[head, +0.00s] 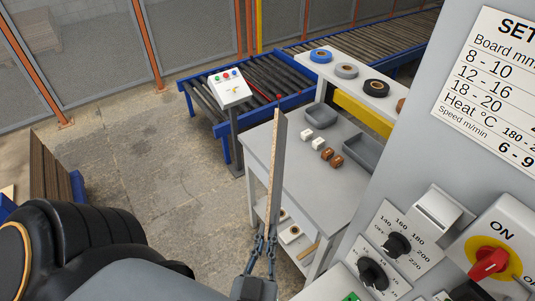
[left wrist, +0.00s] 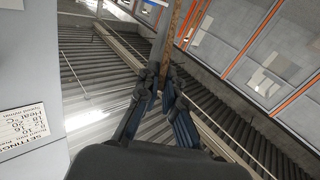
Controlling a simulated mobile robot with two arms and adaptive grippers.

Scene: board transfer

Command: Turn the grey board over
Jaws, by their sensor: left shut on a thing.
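The grey board (head: 276,175) stands upright in the head view, seen nearly edge-on, with a grey face and a light brown, chipboard-like edge. My left gripper (head: 264,245) is shut on its lower end and holds it up in front of the grey work table. In the left wrist view the board (left wrist: 168,35) rises from between the fingers of my left gripper (left wrist: 166,82), also nearly edge-on. Most of its faces are hidden by this angle. My right gripper is in neither view.
A shelf (head: 345,72) with tape rolls and a roller conveyor (head: 285,80) lie beyond. A machine panel (head: 420,110) with knobs stands close on the right. Open floor (head: 145,170) lies left.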

